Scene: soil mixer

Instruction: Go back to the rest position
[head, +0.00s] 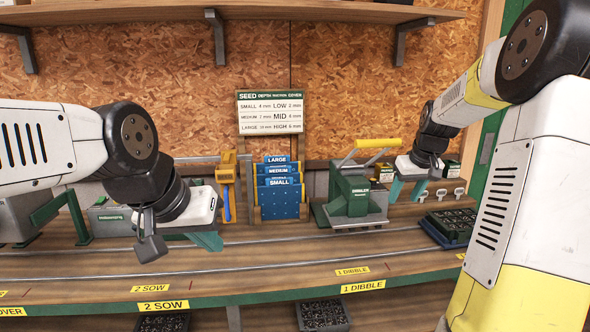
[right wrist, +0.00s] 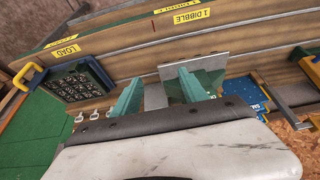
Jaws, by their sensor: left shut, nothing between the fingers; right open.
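My left gripper (head: 208,240) hangs over the left part of the bench, in front of the green and grey equipment there. Its teal fingers are together with nothing between them. My right gripper (head: 407,188) is over the right part of the bench, just right of the green dibbler (head: 350,195) with its yellow handle. In the right wrist view my right gripper (right wrist: 162,90) has its teal fingers spread apart, with a grey plate of the bench equipment (right wrist: 212,66) beyond them. I see nothing held.
A dark cell tray (head: 455,222) lies on the bench's right; it also shows in the right wrist view (right wrist: 75,82). Blue seed plates (head: 279,200) stand mid-bench below the seed sign (head: 271,112). A shelf (head: 270,11) runs above. The rails along the bench front are clear.

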